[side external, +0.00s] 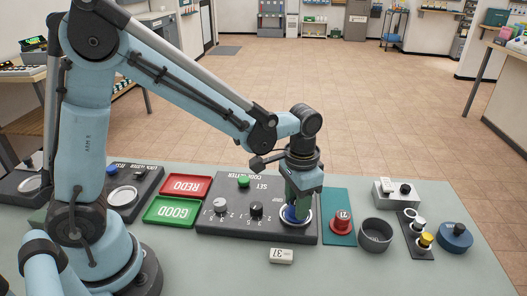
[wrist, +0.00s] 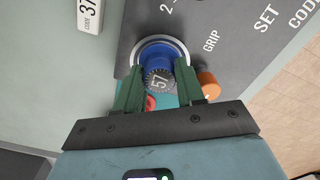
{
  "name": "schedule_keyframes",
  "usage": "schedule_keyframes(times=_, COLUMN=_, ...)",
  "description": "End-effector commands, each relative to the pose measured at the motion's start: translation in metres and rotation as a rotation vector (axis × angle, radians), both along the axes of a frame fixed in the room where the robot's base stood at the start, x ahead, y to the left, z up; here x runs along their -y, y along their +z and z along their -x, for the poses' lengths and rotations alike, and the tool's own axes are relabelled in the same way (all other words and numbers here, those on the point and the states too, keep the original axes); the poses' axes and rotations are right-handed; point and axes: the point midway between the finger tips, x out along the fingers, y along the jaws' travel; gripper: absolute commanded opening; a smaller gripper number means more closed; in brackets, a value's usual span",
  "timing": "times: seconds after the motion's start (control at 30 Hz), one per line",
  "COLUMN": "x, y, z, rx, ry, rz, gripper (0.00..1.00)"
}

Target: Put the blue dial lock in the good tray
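The blue dial lock (wrist: 158,62) sits in a pale ring on the dark code setter panel (side external: 238,228), its dial reading 57. In the side view, part of the blue lock (side external: 291,214) shows under my gripper (side external: 297,211). In the wrist view, the two green fingers of my gripper (wrist: 160,82) stand on either side of the lock, very close to it. Whether they press on it I cannot tell. The good tray (side external: 172,212) is green and empty, left of the panel. A red redo tray (side external: 185,187) lies just behind it.
Right of the panel, a red lock (side external: 341,222) stands on a teal pad beside a grey cup (side external: 375,235). A blue round object (side external: 455,236) lies farther right. A white code tag (side external: 281,256) lies in front of the panel. The front tabletop is mostly clear.

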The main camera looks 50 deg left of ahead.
Motion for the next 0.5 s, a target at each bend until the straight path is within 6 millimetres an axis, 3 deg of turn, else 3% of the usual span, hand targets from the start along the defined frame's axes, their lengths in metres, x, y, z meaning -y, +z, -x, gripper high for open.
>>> schedule_keyframes(times=0.03, x=0.000, y=0.000, z=0.000, rx=0.000, ry=0.000, rz=0.000, gripper=0.30)
schedule_keyframes(times=0.2, x=0.000, y=0.000, z=0.000, rx=0.000, ry=0.000, rz=0.000, gripper=0.05)
schedule_keyframes(times=0.5, x=0.000, y=0.010, z=0.000, rx=0.000, ry=0.000, rz=0.000, gripper=0.05)
